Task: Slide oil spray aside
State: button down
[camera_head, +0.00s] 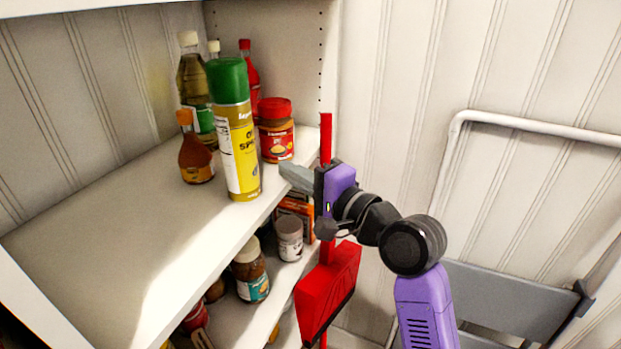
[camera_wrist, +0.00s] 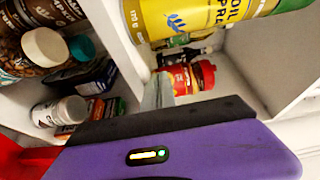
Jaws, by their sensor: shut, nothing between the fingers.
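The oil spray (camera_head: 238,145) is a tall yellow can with a green cap. It stands upright near the front edge of the upper shelf in the head view. In the wrist view the can (camera_wrist: 190,14) lies across the top of the picture. My gripper (camera_head: 284,170) is shut and empty. Its fingertips are at the shelf's front edge, to the right of the can and apart from it, in front of the red-lidded jar. In the wrist view the fingers (camera_wrist: 158,92) show below the can.
A red-lidded jar (camera_head: 277,143), a brown sauce bottle (camera_head: 195,160) and several tall bottles (camera_head: 192,75) stand beside and behind the can. The upper shelf's left part (camera_head: 110,240) is bare. Jars (camera_head: 250,272) fill the lower shelf. A red post (camera_head: 326,140) stands beside my gripper.

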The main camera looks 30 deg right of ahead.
aim_at(271, 189)
jog(key=shift+w+a+p, duration=0.3)
jog(key=shift+w+a, duration=0.4)
jog(key=shift+w, duration=0.35)
jog(key=shift+s+a+p, duration=0.3)
jog(key=shift+s+a, duration=0.55)
jog(key=shift+a, duration=0.3)
jog(key=shift+s+a, duration=0.15)
